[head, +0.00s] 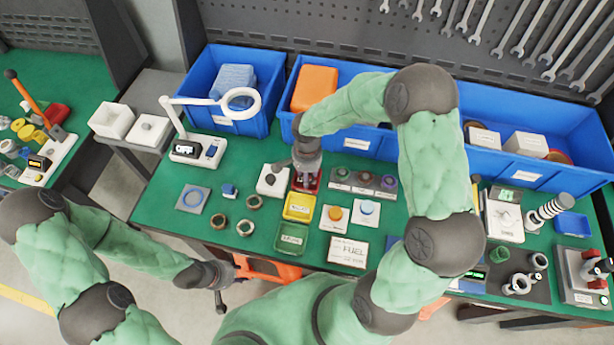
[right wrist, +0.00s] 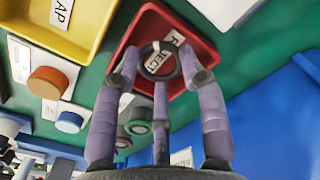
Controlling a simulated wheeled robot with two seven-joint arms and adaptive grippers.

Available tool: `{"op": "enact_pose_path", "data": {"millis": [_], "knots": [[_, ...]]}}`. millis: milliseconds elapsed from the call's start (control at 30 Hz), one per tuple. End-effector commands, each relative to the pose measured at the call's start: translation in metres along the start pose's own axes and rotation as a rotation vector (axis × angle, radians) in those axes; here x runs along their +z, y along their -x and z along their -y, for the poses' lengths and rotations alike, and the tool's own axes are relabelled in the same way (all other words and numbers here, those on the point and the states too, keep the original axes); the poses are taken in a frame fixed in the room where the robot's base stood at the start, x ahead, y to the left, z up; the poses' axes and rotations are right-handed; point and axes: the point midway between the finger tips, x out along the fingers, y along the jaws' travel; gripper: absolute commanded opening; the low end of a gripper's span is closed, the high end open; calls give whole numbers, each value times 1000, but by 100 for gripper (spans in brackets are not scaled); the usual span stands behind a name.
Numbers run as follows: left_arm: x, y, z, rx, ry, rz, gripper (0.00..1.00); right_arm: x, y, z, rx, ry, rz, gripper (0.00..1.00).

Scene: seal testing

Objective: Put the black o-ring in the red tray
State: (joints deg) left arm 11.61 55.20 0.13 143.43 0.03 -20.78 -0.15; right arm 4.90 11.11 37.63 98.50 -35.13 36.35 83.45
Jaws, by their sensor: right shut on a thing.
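The black o-ring (right wrist: 160,78) is between the fingertips of my right gripper (right wrist: 160,72), which is shut on it. Behind it in the right wrist view is the red tray (right wrist: 203,47), with a white "REJECT" label partly seen through the ring. In the head view my right gripper (head: 305,168) points down over the red tray (head: 307,186) and hides much of it and the ring. The ring appears above the tray floor; I cannot tell the exact gap. My left gripper (head: 221,293) hangs in front of the table's edge, and its finger opening is unclear.
A yellow tray (head: 299,207) and a green tray (head: 291,239) lie in front of the red one. Button blocks (head: 366,212) stand to the right. Blue bins (head: 240,122) line the back.

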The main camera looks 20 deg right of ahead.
Motion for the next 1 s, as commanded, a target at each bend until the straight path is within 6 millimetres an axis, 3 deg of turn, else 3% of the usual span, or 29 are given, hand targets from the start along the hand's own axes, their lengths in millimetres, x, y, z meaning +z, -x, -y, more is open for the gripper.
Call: {"op": "enact_pose_path", "data": {"millis": [100,467,500,533,1000], "knots": [[0,-4,2,0,0,0,40,-1,-11,0,-2,0,-1,8],[0,-8,3,0,0,0,40,-1,-14,0,-2,0,-1,8],[0,-8,3,0,0,0,40,0,-14,0,-2,0,-1,45],[0,-7,2,0,0,0,40,0,-13,0,-2,0,-1,52],[0,-1,0,0,0,0,40,0,-7,0,-2,0,-1,52]]}}
